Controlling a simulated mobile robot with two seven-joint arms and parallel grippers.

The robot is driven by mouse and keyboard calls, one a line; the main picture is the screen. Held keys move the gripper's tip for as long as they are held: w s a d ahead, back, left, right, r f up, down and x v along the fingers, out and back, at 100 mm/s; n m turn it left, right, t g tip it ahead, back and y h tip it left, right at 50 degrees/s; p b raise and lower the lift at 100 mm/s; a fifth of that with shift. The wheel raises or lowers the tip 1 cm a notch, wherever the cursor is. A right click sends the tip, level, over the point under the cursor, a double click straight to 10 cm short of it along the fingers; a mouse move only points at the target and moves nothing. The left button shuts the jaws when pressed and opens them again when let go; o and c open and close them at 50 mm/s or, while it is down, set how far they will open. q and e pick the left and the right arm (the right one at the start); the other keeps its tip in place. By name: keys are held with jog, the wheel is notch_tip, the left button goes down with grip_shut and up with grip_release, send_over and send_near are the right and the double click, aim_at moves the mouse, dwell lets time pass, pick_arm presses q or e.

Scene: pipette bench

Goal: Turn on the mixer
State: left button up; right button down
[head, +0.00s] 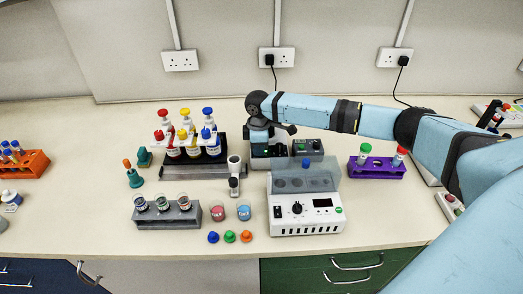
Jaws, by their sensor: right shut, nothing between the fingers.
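A small grey device (308,147) with a dark control face stands at the back centre of the bench, behind a white unit. It looks like the mixer, but its switch is too small to make out. My right arm reaches in from the right, and its wrist bends down over the left part of this device. My right gripper (288,128) is shut and empty, close above or in front of the device. I cannot tell whether it touches. The gripper and wrist hide part of the device. My left gripper is not in view.
The white unit (306,217) with a knob, display and clear lid stands in front. A purple rack (377,171) is to the right. A dark bottle stand (205,170), a grey rack (166,216) and several coloured caps are to the left.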

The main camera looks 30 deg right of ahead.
jog(key=shift+w+d+f, duration=0.1)
jog(key=shift+w+f, duration=0.1)
jog(key=shift+w, duration=0.25)
jog(key=shift+w+r, duration=0.1)
jog(key=shift+w+d+r, duration=0.1)
jog(key=shift+w, duration=0.05)
jog(key=shift+w+d+p, duration=0.25)
jog(key=shift+w+p, duration=0.1)
jog(key=shift+w, duration=0.15)
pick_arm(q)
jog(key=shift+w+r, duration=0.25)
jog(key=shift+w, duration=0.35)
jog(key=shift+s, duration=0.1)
pick_arm(e)
jog(key=shift+s+r, duration=0.1)
jog(key=shift+r, duration=0.1)
